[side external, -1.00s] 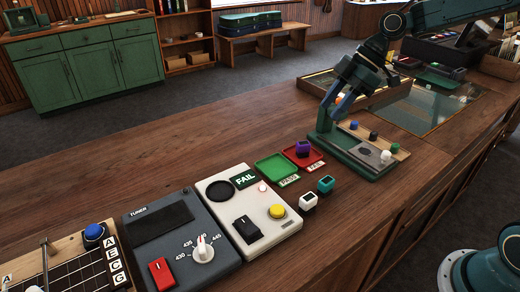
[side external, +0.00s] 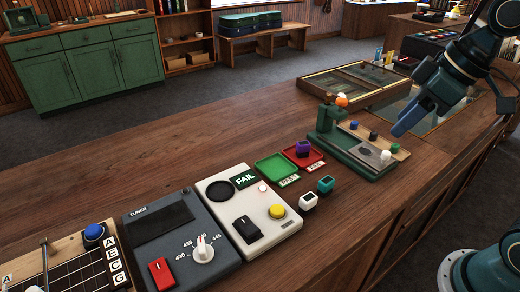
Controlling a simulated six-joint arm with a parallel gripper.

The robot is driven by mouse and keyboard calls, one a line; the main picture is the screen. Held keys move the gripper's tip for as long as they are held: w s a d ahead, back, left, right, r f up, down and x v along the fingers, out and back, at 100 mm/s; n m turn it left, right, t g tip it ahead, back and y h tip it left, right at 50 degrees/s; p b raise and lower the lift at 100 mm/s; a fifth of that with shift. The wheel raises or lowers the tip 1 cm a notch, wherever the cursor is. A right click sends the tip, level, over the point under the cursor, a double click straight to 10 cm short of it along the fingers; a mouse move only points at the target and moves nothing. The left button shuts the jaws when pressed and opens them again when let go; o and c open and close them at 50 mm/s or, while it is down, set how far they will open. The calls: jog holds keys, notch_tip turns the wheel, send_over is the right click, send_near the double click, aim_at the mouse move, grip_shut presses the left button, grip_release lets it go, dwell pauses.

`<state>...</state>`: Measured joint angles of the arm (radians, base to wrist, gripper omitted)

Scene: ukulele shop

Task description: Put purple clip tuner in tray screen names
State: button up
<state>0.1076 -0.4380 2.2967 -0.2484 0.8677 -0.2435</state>
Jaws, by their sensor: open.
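The purple clip tuner (side external: 302,147) sits in the red tray (side external: 317,161), whose label reads FAIL. The green tray (side external: 274,163), labelled PASS, is beside it to the left and empty. The screen (side external: 244,180) on the cream test box (side external: 270,226) reads FAIL in white on dark green. My gripper (side external: 400,130) is open and empty, pointing down and left above the right part of the counter, well to the right of the trays. The tuner is clear of it.
A white clip tuner (side external: 308,200) and a teal one (side external: 325,184) stand on the counter in front of the trays. A green press-like stand (side external: 328,125) with a wooden strip of coloured knobs is between the trays and my gripper. A grey tuner box (side external: 150,240) is at left.

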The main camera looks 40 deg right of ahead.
jog(key=s+d+f+m+h, duration=0.1)
jog(key=s+m, duration=0.3)
jog(key=s, duration=0.4)
jog(key=shift+d+f+t, duration=0.4)
jog(key=shift+d, duration=0.05)
dwell(0.7)
